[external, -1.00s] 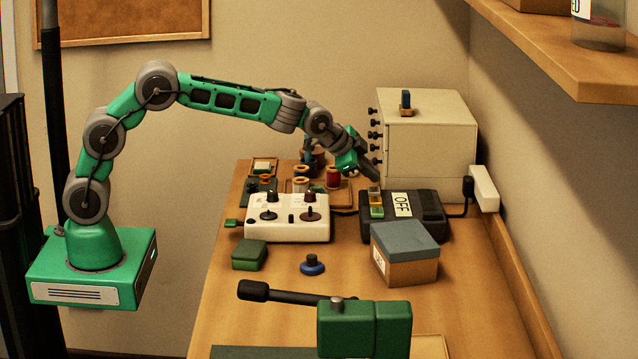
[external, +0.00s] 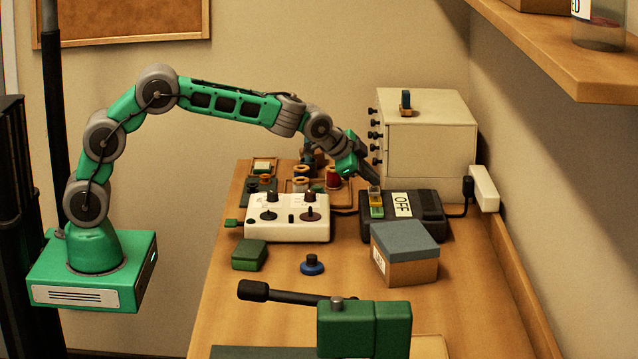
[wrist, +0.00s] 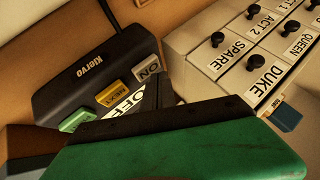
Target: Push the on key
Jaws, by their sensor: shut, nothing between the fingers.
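The black device (external: 418,229) sits on the table with a row of keys and a white OFF label (external: 401,204). In the wrist view, its ON key (wrist: 147,67) is a pale grey tile at the end of the row, past an orange NEXT key (wrist: 112,94) and a green key (wrist: 77,121). My gripper (external: 373,183) is shut and empty, angled down at the far end of the key row. I cannot tell whether its tips touch the ON key.
A cream cabinet (external: 430,140) with labelled drawers stands behind the device. A white control box (external: 288,228) is to its left. A grey-lidded box (external: 405,258) stands in front. Thread spools (external: 333,177) stand left of my gripper. A green clamp (external: 365,330) is nearest the camera.

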